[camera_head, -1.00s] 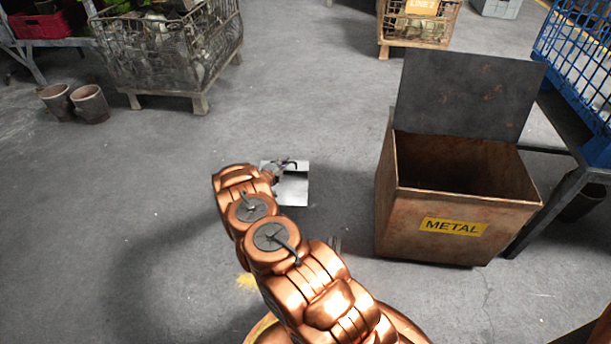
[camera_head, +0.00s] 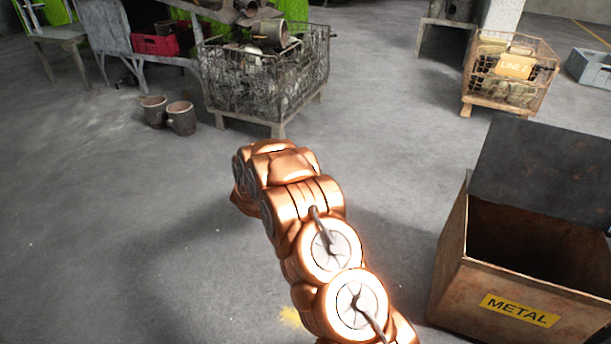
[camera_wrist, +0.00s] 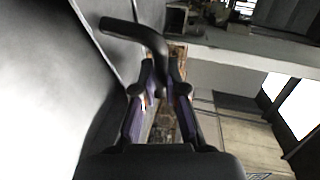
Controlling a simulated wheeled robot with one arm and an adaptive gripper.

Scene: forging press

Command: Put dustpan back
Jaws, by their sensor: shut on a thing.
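In the wrist view, my gripper (camera_wrist: 161,82) is shut on the dustpan's dark, bent handle (camera_wrist: 138,32). The grey metal pan (camera_wrist: 45,85) of the dustpan fills the left side of that view. In the head view, my copper arm reaches up the middle of the picture. The gripper and the dustpan are hidden behind the arm there.
A rusty open bin marked METAL (camera_head: 455,265) stands at the lower right. A wire cage of scrap (camera_head: 225,95), two pots (camera_head: 182,118), and a LINE 2 crate (camera_head: 467,105) stand farther back. The floor (camera_head: 90,240) on the left is clear.

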